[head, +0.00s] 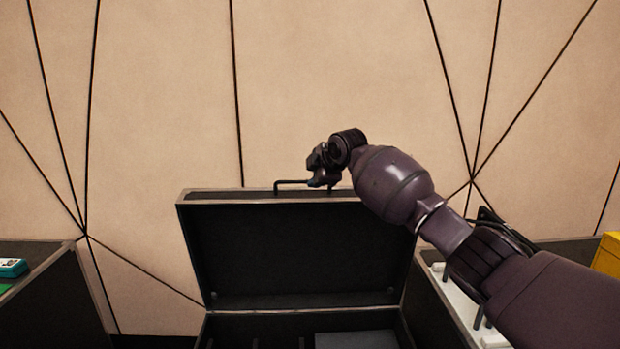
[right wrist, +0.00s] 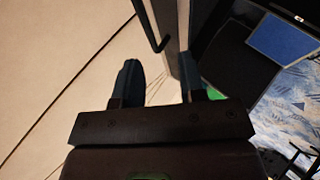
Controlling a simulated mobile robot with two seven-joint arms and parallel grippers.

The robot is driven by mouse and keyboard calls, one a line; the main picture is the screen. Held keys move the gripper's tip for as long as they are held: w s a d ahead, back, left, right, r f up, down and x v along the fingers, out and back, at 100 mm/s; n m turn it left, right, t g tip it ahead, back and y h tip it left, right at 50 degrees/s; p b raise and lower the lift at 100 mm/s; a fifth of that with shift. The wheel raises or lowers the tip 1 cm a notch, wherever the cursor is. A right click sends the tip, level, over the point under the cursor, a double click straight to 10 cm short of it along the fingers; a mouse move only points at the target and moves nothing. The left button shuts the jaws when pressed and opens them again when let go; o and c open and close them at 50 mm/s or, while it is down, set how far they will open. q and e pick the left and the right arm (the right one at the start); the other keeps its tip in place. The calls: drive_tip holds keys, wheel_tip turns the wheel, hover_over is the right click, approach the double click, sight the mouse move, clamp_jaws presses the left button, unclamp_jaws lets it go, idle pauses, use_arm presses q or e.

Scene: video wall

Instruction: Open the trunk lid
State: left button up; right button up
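The trunk (head: 205,328) is black with grey edges and stands in the lower middle of the head view. Its lid (head: 295,250) stands raised, roughly upright, with its dark inside facing me. A thin black handle (head: 291,182) sits on the lid's top edge. My right gripper (head: 322,178) is at that top edge, beside the handle. In the right wrist view, its two fingers (right wrist: 160,85) are apart, with the lid's edge (right wrist: 172,40) close to the right-hand finger. I cannot tell whether they touch. My left gripper is not in view.
Dark cases stand left (head: 55,300) and right (head: 430,300) of the trunk. A teal object (head: 12,268) lies at the far left and a yellow box (head: 607,255) at the far right. A beige panelled wall (head: 300,80) rises behind the lid.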

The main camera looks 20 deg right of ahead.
drive_tip(key=shift+v, duration=1.15)
drive_tip(key=shift+f, duration=0.1)
